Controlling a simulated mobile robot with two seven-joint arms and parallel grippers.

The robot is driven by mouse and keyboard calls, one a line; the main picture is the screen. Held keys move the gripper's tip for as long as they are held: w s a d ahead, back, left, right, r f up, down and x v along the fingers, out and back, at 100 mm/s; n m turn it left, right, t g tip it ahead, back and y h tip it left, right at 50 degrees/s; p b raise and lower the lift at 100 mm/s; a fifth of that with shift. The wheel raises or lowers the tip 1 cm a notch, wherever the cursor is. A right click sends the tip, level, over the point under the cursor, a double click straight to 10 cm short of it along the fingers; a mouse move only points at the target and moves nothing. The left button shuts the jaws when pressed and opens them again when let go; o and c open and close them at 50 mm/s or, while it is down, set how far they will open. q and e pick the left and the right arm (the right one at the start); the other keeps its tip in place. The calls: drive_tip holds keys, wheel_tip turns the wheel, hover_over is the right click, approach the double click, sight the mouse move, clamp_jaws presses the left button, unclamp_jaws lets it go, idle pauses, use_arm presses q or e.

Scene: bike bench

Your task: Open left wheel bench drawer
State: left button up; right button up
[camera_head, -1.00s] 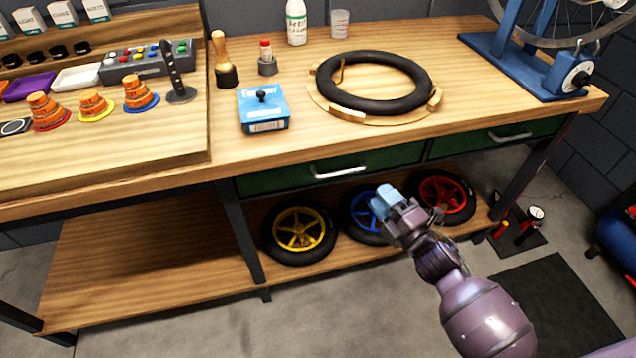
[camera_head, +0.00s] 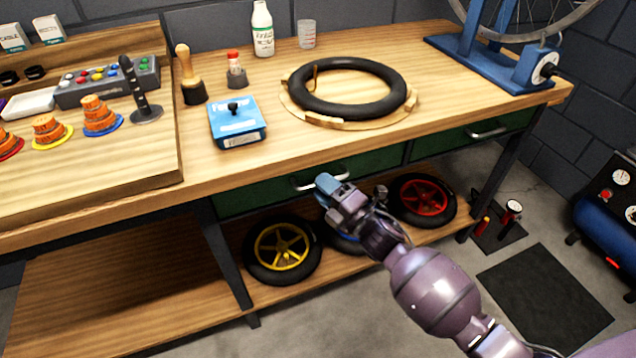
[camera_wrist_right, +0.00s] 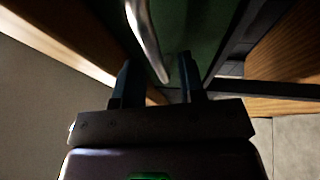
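The left bench drawer (camera_head: 250,197) has a green front, hangs under the wooden worktop and looks shut. Its silver bar handle (camera_head: 303,184) is partly hidden behind my right gripper (camera_head: 328,186). In the right wrist view the handle (camera_wrist_right: 148,42) runs down the picture, and its near end lies at the gap between the two fingertips of my right gripper (camera_wrist_right: 157,75). The fingers are apart, with the green drawer front (camera_wrist_right: 198,30) beyond them. I cannot tell whether a finger touches the handle. My left gripper is not in view.
A second green drawer (camera_head: 460,139) with its own handle is to the right. Wheels with yellow (camera_head: 282,250), blue and red (camera_head: 421,198) hubs lie on the lower shelf. A blue box (camera_head: 237,128) and a black tyre (camera_head: 345,108) sit on the worktop (camera_head: 200,165) above.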

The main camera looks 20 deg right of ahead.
drive_tip(key=shift+x, duration=0.95)
clamp_jaws()
